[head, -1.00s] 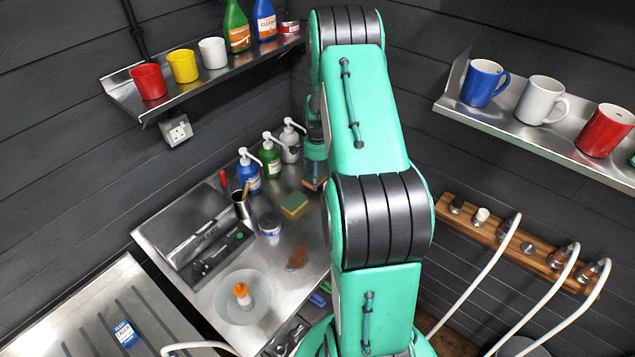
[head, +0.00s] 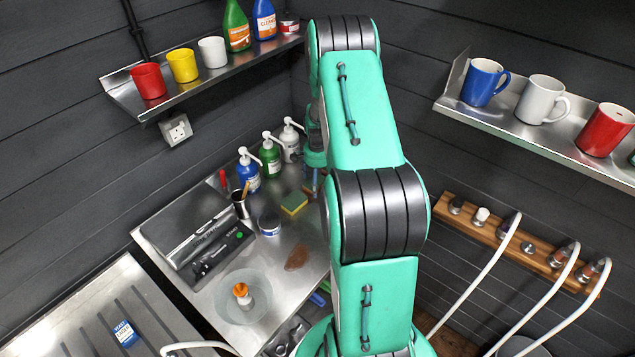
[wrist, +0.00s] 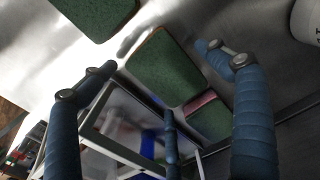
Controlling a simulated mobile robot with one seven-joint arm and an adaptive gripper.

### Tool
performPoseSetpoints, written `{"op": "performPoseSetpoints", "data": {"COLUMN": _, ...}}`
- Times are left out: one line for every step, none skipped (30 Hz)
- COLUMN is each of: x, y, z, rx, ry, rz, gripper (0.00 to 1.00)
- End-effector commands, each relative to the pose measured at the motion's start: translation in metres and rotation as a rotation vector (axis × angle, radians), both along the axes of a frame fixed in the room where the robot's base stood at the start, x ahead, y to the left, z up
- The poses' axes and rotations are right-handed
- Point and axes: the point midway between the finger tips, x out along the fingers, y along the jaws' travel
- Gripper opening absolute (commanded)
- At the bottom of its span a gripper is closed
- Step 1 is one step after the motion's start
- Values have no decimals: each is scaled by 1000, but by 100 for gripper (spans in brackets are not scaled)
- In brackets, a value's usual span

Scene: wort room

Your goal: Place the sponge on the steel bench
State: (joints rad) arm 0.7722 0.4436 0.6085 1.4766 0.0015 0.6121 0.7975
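In the wrist view my gripper (wrist: 155,60) is open, its blue fingers spread on either side of a green-faced sponge (wrist: 165,68) with a thin brown edge. Small gaps show between fingertips and sponge. The sponge is over the steel bench (wrist: 225,20); I cannot tell for certain whether it rests flat on it. A second green pad (wrist: 95,12) is cut off at the top edge. In the head view a yellow and green sponge (head: 294,203) lies on the steel bench (head: 190,225). My arm hides most of the gripper there.
Pump bottles (head: 270,158) stand at the back of the bench near the gripper. Wall shelves (head: 205,75) hang above.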

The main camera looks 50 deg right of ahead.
Motion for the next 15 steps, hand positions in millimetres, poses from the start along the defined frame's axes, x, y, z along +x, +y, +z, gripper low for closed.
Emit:
{"op": "performPoseSetpoints", "data": {"x": 0, "y": 0, "z": 0, "rx": 0, "ry": 0, "rz": 0, "gripper": 89}}
{"op": "performPoseSetpoints", "data": {"x": 0, "y": 0, "z": 0, "rx": 0, "ry": 0, "rz": 0, "gripper": 89}}
{"op": "performPoseSetpoints", "data": {"x": 0, "y": 0, "z": 0, "rx": 0, "ry": 0, "rz": 0, "gripper": 89}}
{"op": "performPoseSetpoints", "data": {"x": 0, "y": 0, "z": 0, "rx": 0, "ry": 0, "rz": 0, "gripper": 89}}
{"op": "performPoseSetpoints", "data": {"x": 0, "y": 0, "z": 0, "rx": 0, "ry": 0, "rz": 0, "gripper": 89}}
{"op": "performPoseSetpoints", "data": {"x": 0, "y": 0, "z": 0, "rx": 0, "ry": 0, "rz": 0, "gripper": 89}}
{"op": "performPoseSetpoints", "data": {"x": 0, "y": 0, "z": 1, "rx": 0, "ry": 0, "rz": 0, "gripper": 89}}
{"op": "performPoseSetpoints", "data": {"x": 0, "y": 0, "z": 1, "rx": 0, "ry": 0, "rz": 0, "gripper": 89}}
{"op": "performPoseSetpoints", "data": {"x": 0, "y": 0, "z": 2, "rx": 0, "ry": 0, "rz": 0, "gripper": 89}}
{"op": "performPoseSetpoints", "data": {"x": 0, "y": 0, "z": 3, "rx": 0, "ry": 0, "rz": 0, "gripper": 89}}
{"op": "performPoseSetpoints", "data": {"x": 0, "y": 0, "z": 5, "rx": -1, "ry": -1, "rz": 0, "gripper": 89}}
{"op": "performPoseSetpoints", "data": {"x": 0, "y": -1, "z": 7, "rx": -1, "ry": -1, "rz": 0, "gripper": 89}}
{"op": "performPoseSetpoints", "data": {"x": 1, "y": -1, "z": 9, "rx": -1, "ry": -1, "rz": 0, "gripper": 89}}
{"op": "performPoseSetpoints", "data": {"x": 1, "y": -1, "z": 12, "rx": -2, "ry": -2, "rz": 0, "gripper": 89}}
{"op": "performPoseSetpoints", "data": {"x": 1, "y": -1, "z": 16, "rx": -2, "ry": -2, "rz": 0, "gripper": 89}}
